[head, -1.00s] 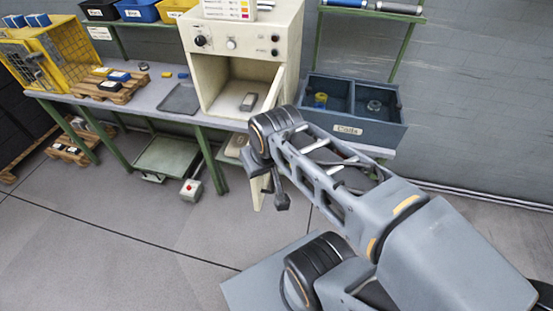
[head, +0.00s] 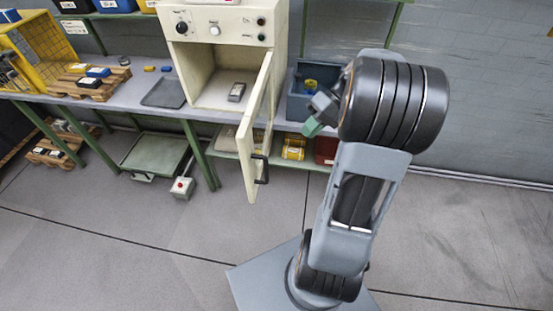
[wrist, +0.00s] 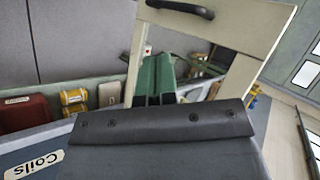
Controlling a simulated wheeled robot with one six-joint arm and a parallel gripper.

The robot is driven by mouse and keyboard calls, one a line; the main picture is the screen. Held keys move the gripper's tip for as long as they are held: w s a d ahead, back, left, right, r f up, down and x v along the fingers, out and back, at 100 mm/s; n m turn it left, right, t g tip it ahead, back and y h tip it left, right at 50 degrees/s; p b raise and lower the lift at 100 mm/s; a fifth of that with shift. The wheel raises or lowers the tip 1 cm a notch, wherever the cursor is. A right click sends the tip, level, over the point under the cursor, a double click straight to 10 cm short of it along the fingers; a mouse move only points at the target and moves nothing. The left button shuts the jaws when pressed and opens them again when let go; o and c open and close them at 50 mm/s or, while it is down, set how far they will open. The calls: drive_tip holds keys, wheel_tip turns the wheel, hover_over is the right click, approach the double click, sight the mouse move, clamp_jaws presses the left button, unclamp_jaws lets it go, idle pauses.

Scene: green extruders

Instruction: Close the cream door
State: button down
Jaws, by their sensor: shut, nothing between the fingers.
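The cream door (head: 254,125) stands open on the cream cabinet (head: 227,22), swung out toward me from the cabinet's right side. Its black handle (head: 262,169) is low on the free edge. In the wrist view the door (wrist: 143,52) shows as a cream frame around a darker middle, with the handle (wrist: 182,8) at the top. My gripper (head: 311,127) is to the right of the door, apart from the handle. In the wrist view its green fingers (wrist: 154,78) are together and empty, in front of the door's frame.
A grey part (head: 237,92) lies inside the cabinet. A blue-grey bin (head: 301,105) stands right of it, partly hidden by my arm. Yellow (head: 293,147) and red (head: 326,150) items sit on the lower shelf. The floor before the door is clear.

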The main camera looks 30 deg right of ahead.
drive_tip(key=a+r+p+x, duration=0.1)
drive_tip(key=p+x, duration=0.1)
drive_tip(key=x, duration=1)
drive_tip(key=shift+w+a+r+y, duration=0.2)
drive_tip(key=shift+a+r+y, duration=0.1)
drive_tip(key=shift+a, duration=0.2)
drive_tip(key=shift+f, duration=0.1)
